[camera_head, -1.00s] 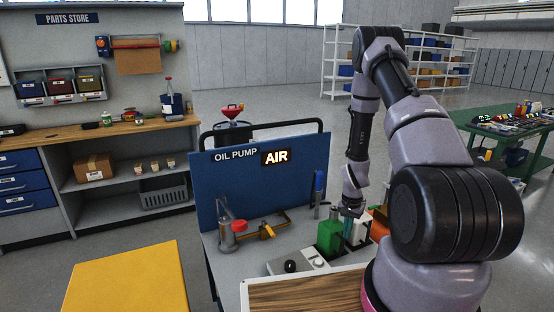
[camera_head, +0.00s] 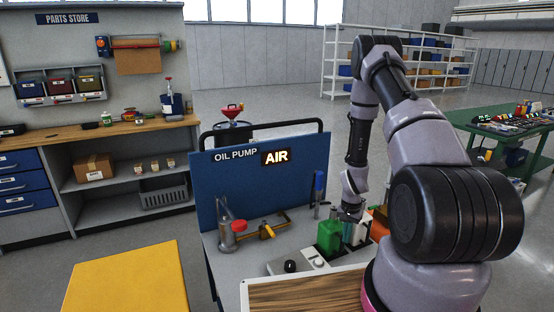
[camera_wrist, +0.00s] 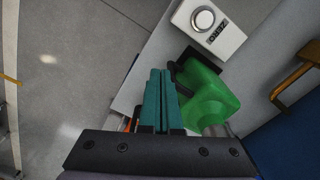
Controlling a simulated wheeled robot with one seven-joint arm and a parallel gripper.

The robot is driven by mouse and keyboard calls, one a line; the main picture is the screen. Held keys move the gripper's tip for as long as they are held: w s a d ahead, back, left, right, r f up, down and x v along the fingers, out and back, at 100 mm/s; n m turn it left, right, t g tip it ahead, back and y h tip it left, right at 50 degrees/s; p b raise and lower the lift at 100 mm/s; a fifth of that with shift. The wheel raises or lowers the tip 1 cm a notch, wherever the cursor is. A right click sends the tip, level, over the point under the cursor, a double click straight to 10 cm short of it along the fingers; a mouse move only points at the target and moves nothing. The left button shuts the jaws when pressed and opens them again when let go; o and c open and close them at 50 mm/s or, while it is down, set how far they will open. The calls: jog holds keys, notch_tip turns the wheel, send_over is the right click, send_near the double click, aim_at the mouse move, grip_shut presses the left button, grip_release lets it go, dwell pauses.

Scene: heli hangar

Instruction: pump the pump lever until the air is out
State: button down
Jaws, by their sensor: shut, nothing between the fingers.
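The oil pump stand has a blue back panel (camera_head: 225,180) and a lit sign reading AIR (camera_head: 276,157). An upright blue-handled lever (camera_head: 319,186) stands at the panel's right; I cannot tell for sure that it is the pump lever. A clear vessel (camera_head: 226,232) and a yellow handle (camera_head: 267,231) on a brass pipe are at the left of the bench. My gripper (camera_wrist: 161,72) has teal fingers, shut and empty, beside the green can (camera_wrist: 210,98). In the head view the green can (camera_head: 329,237) is left of my wrist, and the fingers are mostly hidden.
A wooden board (camera_head: 300,290) lies at the near edge. A yellow surface (camera_head: 130,280) is at the left.

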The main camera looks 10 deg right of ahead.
notch_tip(320, 180, up, 16)
jog(key=shift+f, duration=0.2)
dwell(0.4)
dwell(0.4)
jog(key=s+a+r+n+t, duration=0.1)
jog(key=a+r, duration=0.2)
jog(key=r, duration=0.6)
jog(key=s+a+r+t+y, duration=0.1)
jog(key=s+a+r, duration=0.1)
jog(key=r, duration=0.7)
jog(key=s+a+r+n+t, duration=0.1)
jog(key=a+r+t, duration=0.15)
jog(key=r, duration=0.65)
jog(key=s+a+r+n+t+y, duration=0.1)
jog(key=s+a+r, duration=0.5)
jog(key=s+r, duration=0.7)
jog(key=s+n+t, duration=0.1)
jog(key=s+n, duration=0.1)
jog(key=shift+s+r+t, duration=0.25)
jog(key=shift+s+t, duration=0.1)
